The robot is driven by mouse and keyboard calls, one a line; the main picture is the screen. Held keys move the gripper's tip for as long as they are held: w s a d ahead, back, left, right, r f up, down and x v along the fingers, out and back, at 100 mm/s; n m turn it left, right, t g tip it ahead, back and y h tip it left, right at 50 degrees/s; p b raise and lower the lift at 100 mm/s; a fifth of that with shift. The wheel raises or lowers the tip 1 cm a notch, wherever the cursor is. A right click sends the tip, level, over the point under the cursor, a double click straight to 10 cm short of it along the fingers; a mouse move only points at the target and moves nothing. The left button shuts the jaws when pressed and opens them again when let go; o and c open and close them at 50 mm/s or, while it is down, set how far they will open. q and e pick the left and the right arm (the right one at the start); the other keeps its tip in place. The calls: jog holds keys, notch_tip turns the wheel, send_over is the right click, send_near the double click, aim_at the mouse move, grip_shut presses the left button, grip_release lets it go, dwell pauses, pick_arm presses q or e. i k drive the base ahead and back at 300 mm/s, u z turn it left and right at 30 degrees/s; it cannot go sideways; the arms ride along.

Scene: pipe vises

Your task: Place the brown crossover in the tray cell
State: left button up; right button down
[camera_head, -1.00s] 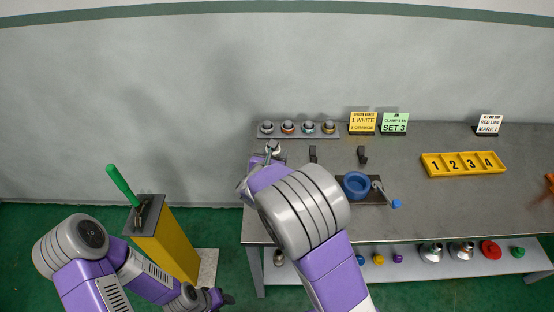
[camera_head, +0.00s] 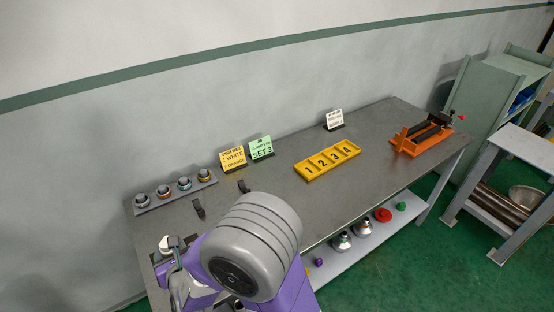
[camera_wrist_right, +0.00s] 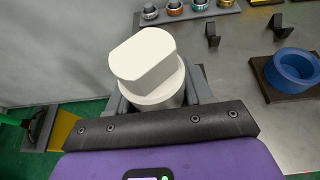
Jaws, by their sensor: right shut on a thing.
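My right gripper (camera_head: 168,250) is shut on a pale white piece (camera_wrist_right: 146,62) above the near left end of the bench. In the right wrist view this piece has a flat-sided top on a wider round base, standing between the fingers. No brown shows on it. The yellow tray (camera_head: 334,169) lies on the bench, right of the gripper, with cells numbered 1 to 4; its cells look empty. I cannot pick out a surely brown crossover. My left gripper is out of view.
A grey rack (camera_head: 175,194) holds several ringed fittings. Yellow (camera_head: 233,159) and green (camera_head: 261,148) signs and a white sign (camera_head: 334,118) stand behind. An orange vise (camera_head: 420,140) is at the far right. A blue ring (camera_wrist_right: 292,68) shows in the wrist view.

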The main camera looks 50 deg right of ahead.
aim_at(335, 156)
jog(key=u, duration=2.05)
jog(key=k, duration=1.95)
jog(key=z, duration=2.7)
jog(key=i, duration=0.5)
jog(key=z, duration=0.05)
